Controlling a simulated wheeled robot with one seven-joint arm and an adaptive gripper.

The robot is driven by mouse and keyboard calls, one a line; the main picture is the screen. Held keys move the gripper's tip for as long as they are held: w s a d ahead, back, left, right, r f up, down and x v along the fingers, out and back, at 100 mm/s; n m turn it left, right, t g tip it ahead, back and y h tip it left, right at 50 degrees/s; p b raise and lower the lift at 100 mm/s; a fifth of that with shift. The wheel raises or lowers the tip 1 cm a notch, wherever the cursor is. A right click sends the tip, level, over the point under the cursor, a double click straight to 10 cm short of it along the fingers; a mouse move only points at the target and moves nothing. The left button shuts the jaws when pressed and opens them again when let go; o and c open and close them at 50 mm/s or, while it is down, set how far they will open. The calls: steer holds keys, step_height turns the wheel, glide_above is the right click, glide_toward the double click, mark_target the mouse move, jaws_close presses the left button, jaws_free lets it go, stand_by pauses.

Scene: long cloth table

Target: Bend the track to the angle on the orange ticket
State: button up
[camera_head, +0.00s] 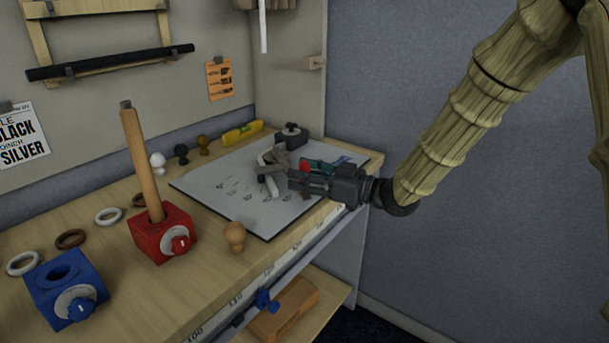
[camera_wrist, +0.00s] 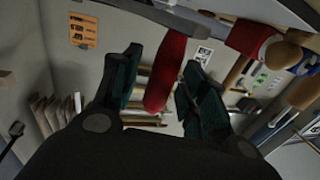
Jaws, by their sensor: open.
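The orange ticket (camera_head: 220,78) hangs on the back wall with several dark lines of print, too small to read; it also shows in the wrist view (camera_wrist: 83,30). A pale grey jointed piece, likely the track (camera_head: 269,172), is on or just above the printed grey board. My gripper (camera_head: 301,174) is low over the board's right part, beside this piece. In the wrist view the gripper (camera_wrist: 162,85) is open, with a red bar-like part (camera_wrist: 166,72) between its teal-padded fingers. I cannot tell whether the fingers touch it. My gripper partly hides the piece's right side.
The grey board (camera_head: 215,190) lies at the table's far end. A red block with a wooden post (camera_head: 160,235) and a blue block (camera_head: 62,285) stand left. Rings, small knobs and a yellow level (camera_head: 242,133) lie around. A grey wall bounds the right.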

jaws_close()
steer(key=shift+w+d+r+p, duration=0.2)
steer(key=shift+w+d+p, duration=0.05)
steer(key=shift+d+p, duration=0.3)
steer(key=shift+d+f, duration=0.15)
steer(key=shift+d, duration=0.2)
jaws_free()
steer(key=v, duration=1.2)
